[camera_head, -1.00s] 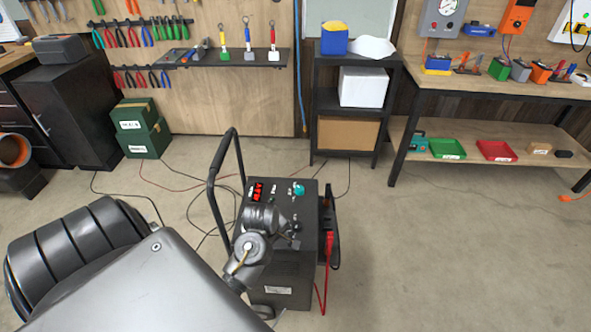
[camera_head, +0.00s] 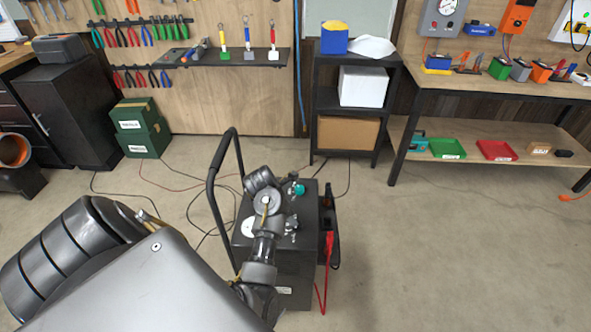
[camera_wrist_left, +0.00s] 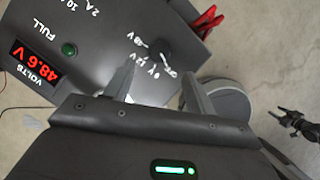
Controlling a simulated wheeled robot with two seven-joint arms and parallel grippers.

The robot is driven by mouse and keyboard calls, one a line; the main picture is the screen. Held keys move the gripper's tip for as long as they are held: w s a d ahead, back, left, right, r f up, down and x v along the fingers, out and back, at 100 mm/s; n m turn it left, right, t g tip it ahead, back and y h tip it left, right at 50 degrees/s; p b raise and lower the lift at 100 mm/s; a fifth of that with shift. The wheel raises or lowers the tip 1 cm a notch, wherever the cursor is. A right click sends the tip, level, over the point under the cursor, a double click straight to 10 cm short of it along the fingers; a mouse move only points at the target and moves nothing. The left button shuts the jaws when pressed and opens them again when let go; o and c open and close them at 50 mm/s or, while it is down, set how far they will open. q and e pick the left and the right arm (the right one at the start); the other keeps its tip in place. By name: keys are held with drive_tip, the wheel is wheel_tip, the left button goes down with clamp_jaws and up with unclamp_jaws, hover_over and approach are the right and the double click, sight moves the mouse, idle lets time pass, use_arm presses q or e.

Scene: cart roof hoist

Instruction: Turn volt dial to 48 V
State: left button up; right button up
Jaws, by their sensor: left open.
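The dark charger cart (camera_head: 300,262) stands on the floor in the middle of the head view. Its top panel fills the upper left of the left wrist view (camera_wrist_left: 100,75), with upside-down lettering. The volt dial (camera_wrist_left: 155,46) is a dark knob with voltage marks around it; its exact pointer setting is unclear. The lit red display (camera_wrist_left: 37,62) reads 48.6 V, beside a green light marked FULL (camera_wrist_left: 68,48). My left gripper (camera_wrist_left: 158,88) is open and empty, its fingers pointing toward the dial but apart from it. In the head view my arm hides the display.
A black handle (camera_head: 212,185) rises at the cart's left. Red and black clamps (camera_head: 328,243) and a red cable hang on its right. Cables lie on the floor behind.

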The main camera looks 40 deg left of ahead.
use_arm(q)
drive_tip(key=b+x, duration=0.1)
drive_tip(key=x, duration=0.6)
drive_tip(key=shift+w+f, duration=0.1)
drive_tip(key=shift+f, duration=0.2)
drive_tip(key=c, duration=1)
